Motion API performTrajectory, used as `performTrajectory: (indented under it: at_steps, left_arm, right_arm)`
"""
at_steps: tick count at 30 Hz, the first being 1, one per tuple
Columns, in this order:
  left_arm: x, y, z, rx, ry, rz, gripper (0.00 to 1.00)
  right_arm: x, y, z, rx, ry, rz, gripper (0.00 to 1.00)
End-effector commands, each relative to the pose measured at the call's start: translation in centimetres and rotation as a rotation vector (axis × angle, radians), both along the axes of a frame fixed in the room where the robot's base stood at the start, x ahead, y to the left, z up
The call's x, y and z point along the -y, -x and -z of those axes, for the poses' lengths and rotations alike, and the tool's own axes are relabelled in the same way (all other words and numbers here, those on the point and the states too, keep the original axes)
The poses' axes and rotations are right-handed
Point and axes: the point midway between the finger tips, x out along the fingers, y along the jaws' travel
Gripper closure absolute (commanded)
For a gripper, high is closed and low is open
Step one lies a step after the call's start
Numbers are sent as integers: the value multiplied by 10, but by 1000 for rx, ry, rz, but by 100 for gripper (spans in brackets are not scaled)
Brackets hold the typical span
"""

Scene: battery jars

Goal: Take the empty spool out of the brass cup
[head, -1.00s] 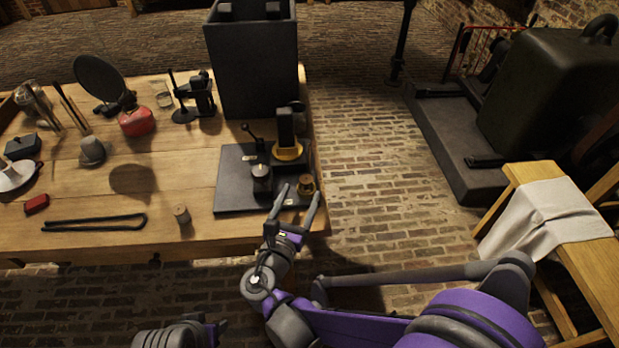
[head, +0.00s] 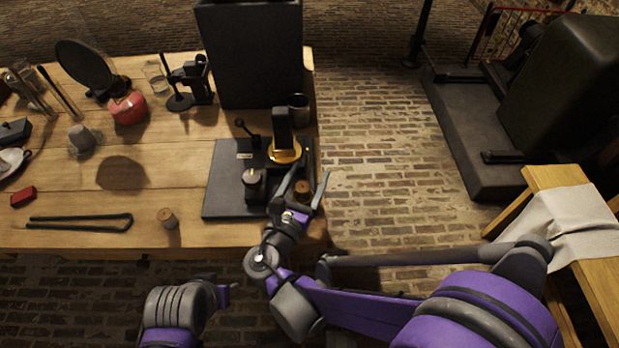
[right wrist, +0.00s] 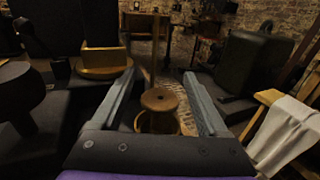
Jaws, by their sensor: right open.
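The wooden spool (right wrist: 159,99) stands upright in the brass cup (right wrist: 158,122) in the right wrist view; the cup's lower part is hidden by my gripper's body. The spool also shows small in the head view (head: 303,187), at the right front of the dark base plate (head: 228,207). My right gripper (right wrist: 158,78) is open, with one finger on each side of the spool and visible gaps between. In the head view my right gripper (head: 310,172) reaches over the plate's front right corner. My left forearm shows at the bottom, but its gripper fingers do not.
On the plate stand a dark round pot (head: 253,184) and a black post on a yellow disc (head: 284,152). A tall dark box (head: 250,55) stands behind.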

Motion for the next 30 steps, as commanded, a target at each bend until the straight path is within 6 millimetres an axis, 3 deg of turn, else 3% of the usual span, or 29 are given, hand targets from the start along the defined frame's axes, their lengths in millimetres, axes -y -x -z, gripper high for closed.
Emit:
performTrajectory:
  at_steps: [7,8,20,30]
  left_arm:
    - [0,0,0,0,0,0,50]
    - [0,0,0,0,0,0,50]
    - [0,0,0,0,0,0,50]
    - [0,0,-2,0,0,0,50]
  right_arm:
    - [-1,1,0,0,0,-1,23]
    - [0,1,0,0,0,-1,27]
    - [0,0,0,0,0,-1,99]
    - [0,1,-3,0,0,-1,100]
